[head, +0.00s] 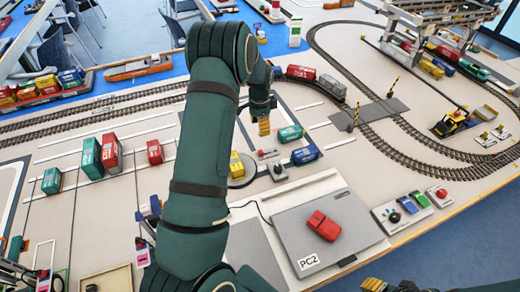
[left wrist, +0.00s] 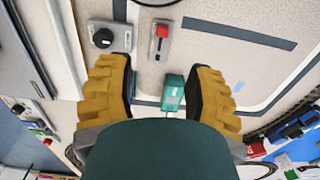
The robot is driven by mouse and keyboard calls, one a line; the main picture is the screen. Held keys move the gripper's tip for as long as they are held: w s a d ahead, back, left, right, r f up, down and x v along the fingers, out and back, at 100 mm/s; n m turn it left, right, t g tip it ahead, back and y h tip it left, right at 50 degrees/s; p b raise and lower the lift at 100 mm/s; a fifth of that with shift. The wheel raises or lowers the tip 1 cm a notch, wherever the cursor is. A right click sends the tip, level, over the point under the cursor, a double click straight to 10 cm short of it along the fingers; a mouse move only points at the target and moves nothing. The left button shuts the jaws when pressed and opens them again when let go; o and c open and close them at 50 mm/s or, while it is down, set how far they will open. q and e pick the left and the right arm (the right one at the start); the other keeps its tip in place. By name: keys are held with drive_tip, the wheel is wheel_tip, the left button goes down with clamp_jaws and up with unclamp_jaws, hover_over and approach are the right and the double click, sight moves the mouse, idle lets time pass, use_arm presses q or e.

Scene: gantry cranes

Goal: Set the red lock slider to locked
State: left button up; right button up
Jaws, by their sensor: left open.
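The red lock slider (left wrist: 162,31) is a small red knob on a narrow grey plate (left wrist: 158,52). In the left wrist view it is at the top centre, with the knob near the plate's upper end; any lock markings are too small to read. In the head view the slider (head: 261,153) is small, on the table right of my left forearm. My left gripper (left wrist: 160,72) is open and empty, its yellow fingers spread, apart from the slider. In the head view the left gripper (head: 264,126) points down above the table, behind the slider. My right gripper (head: 374,285) shows only partly at the bottom edge.
A plate with a black knob (left wrist: 103,38) sits beside the slider. A green container (head: 290,133) and a blue container (head: 305,155) stand close by. Train tracks (head: 375,126) curve behind.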

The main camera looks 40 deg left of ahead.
sight(260, 152)
use_arm(q)
drive_tip(key=f+b, duration=0.1)
drive_tip(key=f, duration=0.6)
drive_tip(key=f+b, duration=0.1)
drive_tip(key=f, duration=0.7)
drive_tip(key=shift+w+a, duration=0.15)
drive_tip(key=shift+w, duration=0.05)
use_arm(e)
drive_tip(key=f, duration=0.3)
drive_tip(key=shift+s+a, duration=0.1)
drive_tip(key=shift+a, duration=0.2)
use_arm(q)
clamp_jaws()
